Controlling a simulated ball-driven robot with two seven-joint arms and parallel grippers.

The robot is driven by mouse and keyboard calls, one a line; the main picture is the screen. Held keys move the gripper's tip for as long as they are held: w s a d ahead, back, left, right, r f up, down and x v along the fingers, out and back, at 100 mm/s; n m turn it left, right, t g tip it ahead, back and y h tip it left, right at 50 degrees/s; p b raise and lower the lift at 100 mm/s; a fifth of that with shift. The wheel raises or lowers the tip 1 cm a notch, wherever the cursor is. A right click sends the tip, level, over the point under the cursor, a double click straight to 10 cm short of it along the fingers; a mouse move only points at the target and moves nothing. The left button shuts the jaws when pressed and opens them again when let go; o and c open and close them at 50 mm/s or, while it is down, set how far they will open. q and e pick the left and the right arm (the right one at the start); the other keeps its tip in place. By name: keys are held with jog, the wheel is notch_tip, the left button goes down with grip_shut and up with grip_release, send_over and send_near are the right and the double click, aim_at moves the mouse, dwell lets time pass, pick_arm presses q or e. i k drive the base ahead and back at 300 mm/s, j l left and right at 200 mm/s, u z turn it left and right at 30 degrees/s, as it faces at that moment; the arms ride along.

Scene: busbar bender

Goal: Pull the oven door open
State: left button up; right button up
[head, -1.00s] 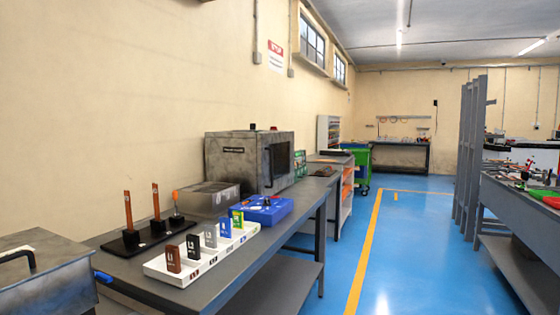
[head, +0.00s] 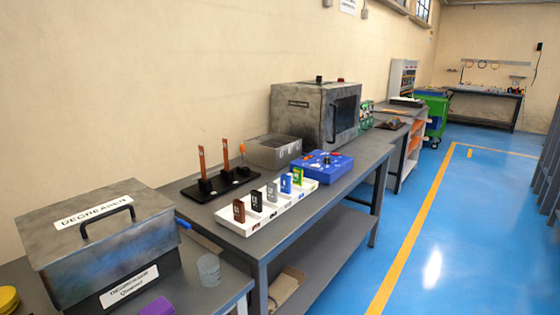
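The oven (head: 305,112) is a grey, worn metal box at the back of the long grey workbench, against the wall. Its door (head: 345,118) is on the side facing the aisle, with a dark window and a dark handle (head: 336,120). The door looks closed. Neither of my grippers shows in the head view.
The workbench (head: 270,240) also carries a blue box (head: 318,167), a white tray of coloured blocks (head: 252,221), a black stand with copper bars (head: 216,184) and a grey bin (head: 274,153). A degreaser tank (head: 95,240) stands nearer. The blue floor aisle (head: 450,240) is clear.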

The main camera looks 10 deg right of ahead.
aim_at(329, 142)
jog(key=i+l, duration=0.2)
jog(key=l, duration=0.15)
jog(key=i+l, duration=0.2)
jog(key=l, duration=0.15)
jog(key=i+l+u, duration=0.1)
jog(key=i+l, duration=0.3)
jog(key=l, duration=0.3)
jog(key=i+l, duration=0.2)
jog(key=l, duration=0.15)
jog(key=i+l+u, duration=0.1)
jog(key=l, duration=0.25)
jog(key=i+l, duration=0.3)
